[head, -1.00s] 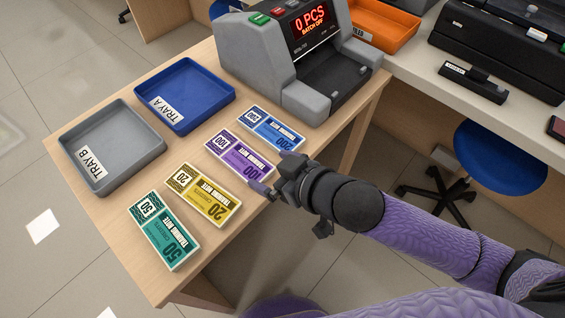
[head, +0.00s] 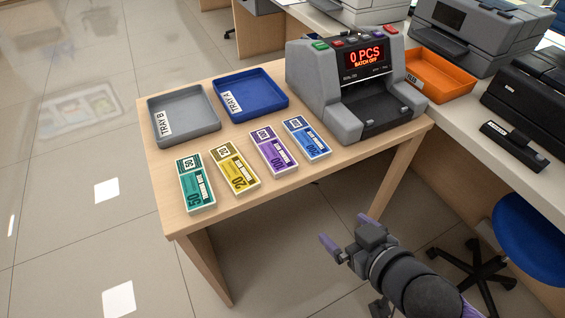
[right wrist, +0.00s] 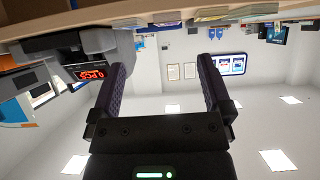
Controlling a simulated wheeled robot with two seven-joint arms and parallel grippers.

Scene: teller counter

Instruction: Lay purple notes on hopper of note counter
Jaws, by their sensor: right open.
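The purple notes (head: 273,151), a banded stack, lie on the wooden table between the yellow stack and the blue stack. The note counter (head: 352,82) stands at the table's far right, its red display reading 0 PCS; it also shows in the right wrist view (right wrist: 92,62). Its dark hopper area (head: 385,115) is empty. My right gripper (head: 346,234) is open and empty, off the table's front right side, apart from the notes. In the right wrist view its two purple fingers (right wrist: 163,88) stand wide apart with nothing between them. My left gripper is not in view.
Green (head: 196,185), yellow (head: 235,169) and blue (head: 307,138) note stacks flank the purple one. Grey tray B (head: 208,128) and blue tray A (head: 270,112) sit behind, empty. An orange tray (head: 440,87) and machines stand on the right counter. A blue chair (head: 535,235) is at right.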

